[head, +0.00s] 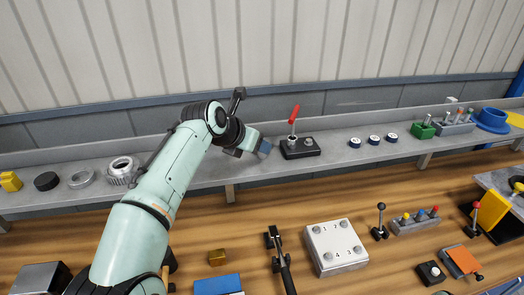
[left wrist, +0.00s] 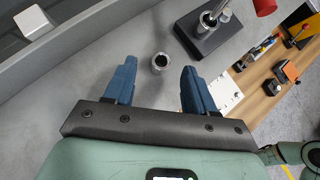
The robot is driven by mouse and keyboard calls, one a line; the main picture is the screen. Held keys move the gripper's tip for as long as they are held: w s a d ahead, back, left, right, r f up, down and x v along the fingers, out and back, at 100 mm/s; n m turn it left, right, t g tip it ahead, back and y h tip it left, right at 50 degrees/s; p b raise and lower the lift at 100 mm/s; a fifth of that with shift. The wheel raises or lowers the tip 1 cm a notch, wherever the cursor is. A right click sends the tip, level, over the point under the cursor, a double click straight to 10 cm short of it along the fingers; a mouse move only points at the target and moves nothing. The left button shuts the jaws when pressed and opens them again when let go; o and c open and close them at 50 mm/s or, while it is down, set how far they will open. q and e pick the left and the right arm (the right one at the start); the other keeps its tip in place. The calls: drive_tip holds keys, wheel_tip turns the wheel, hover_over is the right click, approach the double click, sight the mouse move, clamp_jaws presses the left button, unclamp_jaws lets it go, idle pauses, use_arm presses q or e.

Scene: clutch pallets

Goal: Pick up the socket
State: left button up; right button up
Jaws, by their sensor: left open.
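A small round metal socket (left wrist: 160,62) with a dark opening stands on the grey shelf (left wrist: 107,28). In the left wrist view it lies between the tips of my left gripper's two blue fingers, with a gap on both sides. My left gripper (head: 265,147) is open and empty, reaching down over the shelf. In the head view I cannot make out the socket beside the fingers. My right gripper is not in view.
A black block (head: 300,151) with a red-handled tool (head: 294,115) stands close right of my left gripper. Several dark round parts lie farther right. A metal gear part (head: 122,169) is to the left. The wooden table (head: 230,220) in front holds several fixtures.

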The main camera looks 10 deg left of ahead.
use_arm(q)
drive_tip(key=x, duration=0.5)
drive_tip(key=shift+s, duration=0.1)
drive_tip(key=c, duration=0.3)
clamp_jaws()
drive_tip(key=shift+r, duration=0.1)
